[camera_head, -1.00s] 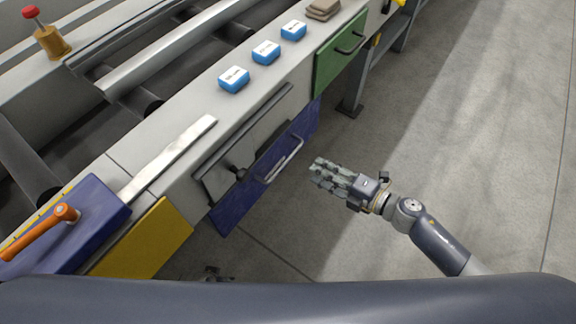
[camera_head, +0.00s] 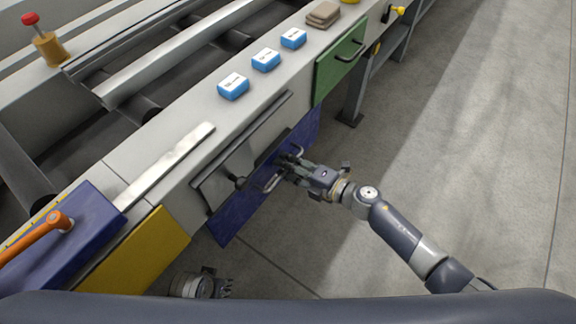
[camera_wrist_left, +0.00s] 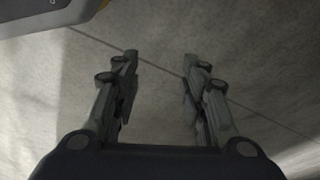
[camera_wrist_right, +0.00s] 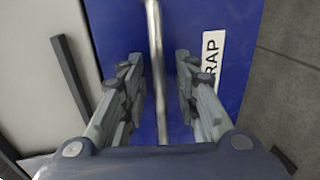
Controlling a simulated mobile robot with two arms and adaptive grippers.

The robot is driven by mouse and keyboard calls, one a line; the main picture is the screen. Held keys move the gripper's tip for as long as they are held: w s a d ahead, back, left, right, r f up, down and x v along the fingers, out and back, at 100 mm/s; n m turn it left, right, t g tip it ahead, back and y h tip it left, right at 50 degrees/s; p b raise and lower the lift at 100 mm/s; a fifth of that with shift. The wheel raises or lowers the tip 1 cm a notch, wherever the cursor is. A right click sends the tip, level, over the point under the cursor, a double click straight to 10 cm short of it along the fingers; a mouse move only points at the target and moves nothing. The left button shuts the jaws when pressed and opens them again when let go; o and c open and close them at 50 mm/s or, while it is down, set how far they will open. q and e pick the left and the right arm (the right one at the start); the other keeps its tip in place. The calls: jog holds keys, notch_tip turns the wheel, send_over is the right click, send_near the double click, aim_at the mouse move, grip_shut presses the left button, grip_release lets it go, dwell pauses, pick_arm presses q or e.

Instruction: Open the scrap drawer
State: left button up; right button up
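The scrap drawer has a blue front (camera_head: 236,217) low on the table's side, and it also shows in the right wrist view (camera_wrist_right: 240,30) with a white label ending in "RAP". Its silver bar handle (camera_head: 271,184) runs between the open fingers of my right gripper (camera_wrist_right: 157,75) in the right wrist view. The fingers stand on both sides of the bar, apart from it. In the head view my right gripper (camera_head: 284,166) covers part of the handle. My left gripper (camera_wrist_left: 160,65) is open and empty above bare floor; in the head view it shows only partly (camera_head: 222,288) at the bottom.
A yellow panel (camera_head: 140,255) is to the left, a green drawer (camera_head: 335,68) to the right. The floor (camera_head: 440,160) on the right is clear.

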grip_shut()
pick_arm(q)
jog(key=shift+s+a+f+p, duration=0.1)
jog(key=shift+s+f+p, duration=0.35)
jog(key=shift+f, duration=0.5)
jog(key=shift+s+a+f+p, duration=0.1)
jog(key=shift+s+f+p, duration=0.1)
jog(key=shift+s+f, duration=0.55)
pick_arm(e)
jog(key=f+v, duration=0.3)
jog(key=v, duration=1.3)
jog(key=d+f+v, duration=0.1)
jog(key=f+v, duration=0.2)
jog(key=v, duration=1.3)
jog(key=shift+s+d+f, duration=0.2)
jog(key=shift+s+d, duration=0.2)
jog(key=shift+s, duration=0.1)
pick_arm(q)
jog(key=shift+w+f, duration=0.2)
jog(key=shift+f, duration=0.05)
